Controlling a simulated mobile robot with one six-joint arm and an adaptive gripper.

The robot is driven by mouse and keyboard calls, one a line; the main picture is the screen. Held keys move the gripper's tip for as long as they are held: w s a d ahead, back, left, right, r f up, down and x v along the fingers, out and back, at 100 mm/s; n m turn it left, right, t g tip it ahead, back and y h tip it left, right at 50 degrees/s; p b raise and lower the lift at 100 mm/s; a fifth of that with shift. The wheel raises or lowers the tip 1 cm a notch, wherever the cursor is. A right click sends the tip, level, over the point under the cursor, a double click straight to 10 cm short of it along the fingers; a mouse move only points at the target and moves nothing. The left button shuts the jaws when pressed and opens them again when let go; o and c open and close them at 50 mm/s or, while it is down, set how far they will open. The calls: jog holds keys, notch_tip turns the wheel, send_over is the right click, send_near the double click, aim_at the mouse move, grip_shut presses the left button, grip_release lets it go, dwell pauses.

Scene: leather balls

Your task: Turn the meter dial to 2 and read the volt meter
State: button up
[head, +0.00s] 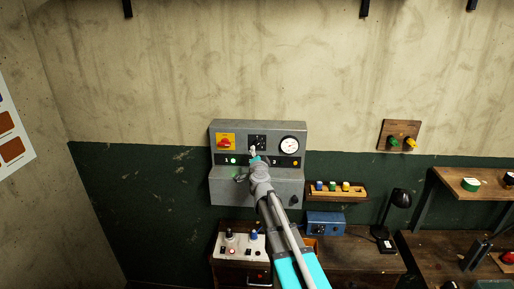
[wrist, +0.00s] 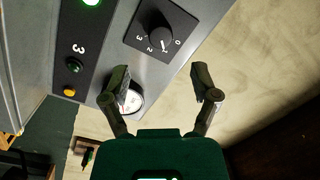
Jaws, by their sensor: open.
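The meter dial (wrist: 158,36), a black knob on a dark plate marked 0 to 3, is at the top of the wrist view; its white mark seems to point near 1. In the head view its dark plate (head: 258,140) sits on the grey panel, partly behind my gripper. The round white volt meter (head: 289,144) is right of the dial. In the wrist view the meter (wrist: 134,101) is partly covered by a finger, and its reading is too small to tell. My gripper (wrist: 161,84) is open and empty, apart from the knob; it also shows before the panel (head: 253,152).
The grey panel box (head: 257,129) also carries a red-and-yellow switch (head: 226,142), a lit green lamp (head: 234,161) and a yellow lamp (head: 296,163). A wooden shelf (head: 337,195) with coloured buttons and a blue box (head: 325,224) are to the right.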

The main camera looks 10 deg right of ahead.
aim_at(257, 146)
jog(key=w, duration=0.4)
jog(key=w+d, duration=0.1)
jog(key=w, duration=0.1)
jog(key=shift+w, duration=0.35)
grip_shut()
jog(key=shift+m, duration=0.4)
jog(key=shift+a+m+t+b, duration=0.1)
jog(key=shift+m+t+b, duration=0.3)
jog(key=shift+m, duration=1.6)
jog(key=shift+m+b, duration=0.35)
jog(key=shift+m, duration=1.75)
